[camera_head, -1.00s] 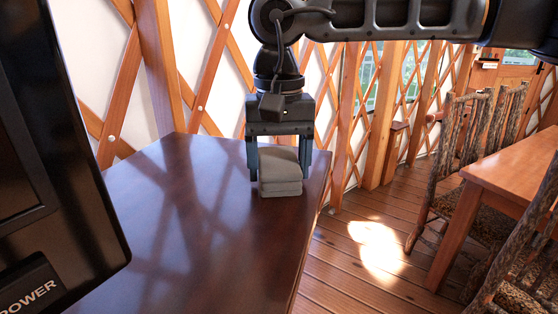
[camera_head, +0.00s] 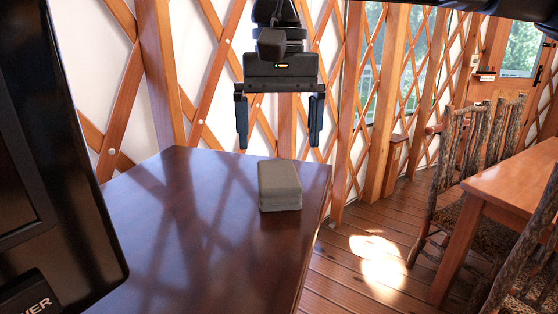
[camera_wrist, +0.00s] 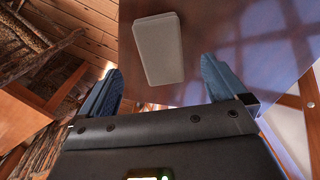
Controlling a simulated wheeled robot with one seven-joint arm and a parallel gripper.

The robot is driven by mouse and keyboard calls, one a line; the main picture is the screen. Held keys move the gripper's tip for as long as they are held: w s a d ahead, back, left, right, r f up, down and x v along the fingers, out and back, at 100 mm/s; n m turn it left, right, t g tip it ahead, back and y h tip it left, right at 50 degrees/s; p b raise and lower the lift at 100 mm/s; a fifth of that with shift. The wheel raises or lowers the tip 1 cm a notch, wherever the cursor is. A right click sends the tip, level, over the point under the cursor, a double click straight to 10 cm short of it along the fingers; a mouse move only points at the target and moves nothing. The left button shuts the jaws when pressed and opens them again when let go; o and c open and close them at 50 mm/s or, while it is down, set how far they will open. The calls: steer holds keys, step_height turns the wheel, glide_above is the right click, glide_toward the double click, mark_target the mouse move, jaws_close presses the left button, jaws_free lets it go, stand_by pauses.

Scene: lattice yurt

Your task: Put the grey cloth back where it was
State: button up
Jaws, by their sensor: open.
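The grey cloth (camera_head: 280,184) is folded into a small flat block. It lies on the dark wooden table (camera_head: 190,230), near the table's right edge. It also shows in the wrist view (camera_wrist: 158,48), beyond the fingertips. My gripper (camera_head: 279,140) is open and empty above the cloth, with clear space between the fingertips and the cloth. In the wrist view the two fingers of my gripper (camera_wrist: 163,80) stand wide apart with nothing between them.
A black appliance (camera_head: 50,160) with a power label stands at the left, close to the camera. Lattice walls stand behind the table. A lighter wooden table (camera_head: 500,185) and rustic chairs (camera_head: 455,190) are at the right. The dark table's middle is clear.

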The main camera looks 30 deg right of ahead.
mark_target(279, 176)
steer(key=shift+r, duration=2.1)
